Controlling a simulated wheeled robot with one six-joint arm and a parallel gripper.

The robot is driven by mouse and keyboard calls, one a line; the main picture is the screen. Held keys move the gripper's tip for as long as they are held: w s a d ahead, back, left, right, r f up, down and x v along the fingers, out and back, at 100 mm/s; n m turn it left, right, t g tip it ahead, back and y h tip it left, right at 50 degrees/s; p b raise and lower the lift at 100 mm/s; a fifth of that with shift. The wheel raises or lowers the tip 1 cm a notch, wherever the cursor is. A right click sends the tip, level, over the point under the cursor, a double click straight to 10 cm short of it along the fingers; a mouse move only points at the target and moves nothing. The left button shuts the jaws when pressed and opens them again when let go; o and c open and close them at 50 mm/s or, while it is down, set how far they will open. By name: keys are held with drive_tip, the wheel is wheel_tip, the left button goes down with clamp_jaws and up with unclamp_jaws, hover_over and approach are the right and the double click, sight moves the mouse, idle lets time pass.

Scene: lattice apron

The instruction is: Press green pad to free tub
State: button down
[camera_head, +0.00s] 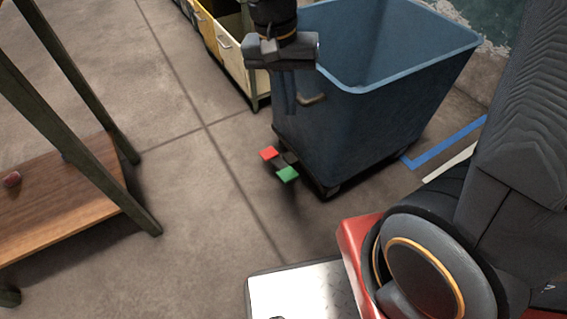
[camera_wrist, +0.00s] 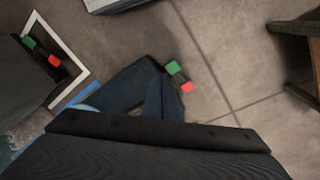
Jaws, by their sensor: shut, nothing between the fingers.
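The blue tub (camera_head: 365,125) stands on small wheels on the floor, right of centre in the head view. A green pad (camera_head: 288,174) and a red pad (camera_head: 269,153) stick out low at its near left foot; the green one is nearer to me. Both pads show in the wrist view, the green (camera_wrist: 173,67) above the red (camera_wrist: 187,87). My gripper (camera_head: 290,110) points down beside the tub's left wall, shut and empty, well above the pads. It appears apart from them. Whether it touches the tub wall I cannot tell.
A wooden-shelf table (camera_head: 70,205) stands at the left with a small reddish object (camera_head: 12,179) on it. Yellow and cream drawers (camera_head: 235,50) stand behind. Blue floor tape (camera_head: 445,142) lies to the right. The wrist view shows another green pad (camera_wrist: 28,42) and red pad (camera_wrist: 54,60).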

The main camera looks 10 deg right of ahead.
drive_tip(key=w+f+m+h+b, duration=0.1)
drive_tip(key=w+f+m+b, duration=0.3)
drive_tip(key=f, duration=1)
drive_tip(key=w+f+m+h+b, duration=0.1)
drive_tip(key=w+f+m+b, duration=0.4)
drive_tip(key=w+f, duration=0.5)
wheel_tip(320, 180, down, 5)
drive_tip(key=shift+w+a+r+b, duration=0.15)
drive_tip(key=shift+w+a+b, duration=0.25)
drive_tip(key=shift+b, duration=0.65)
drive_tip(key=b, duration=0.7)
hover_over(289, 169)
drive_tip(key=a, duration=0.2)
drive_tip(key=f, duration=1.2)
drive_tip(key=shift+w+d, duration=0.1)
drive_tip(key=shift+d, duration=0.15)
drive_tip(key=shift+s+d+f, duration=0.1)
drive_tip(key=shift+s+f, duration=0.15)
drive_tip(key=shift+f, duration=0.45)
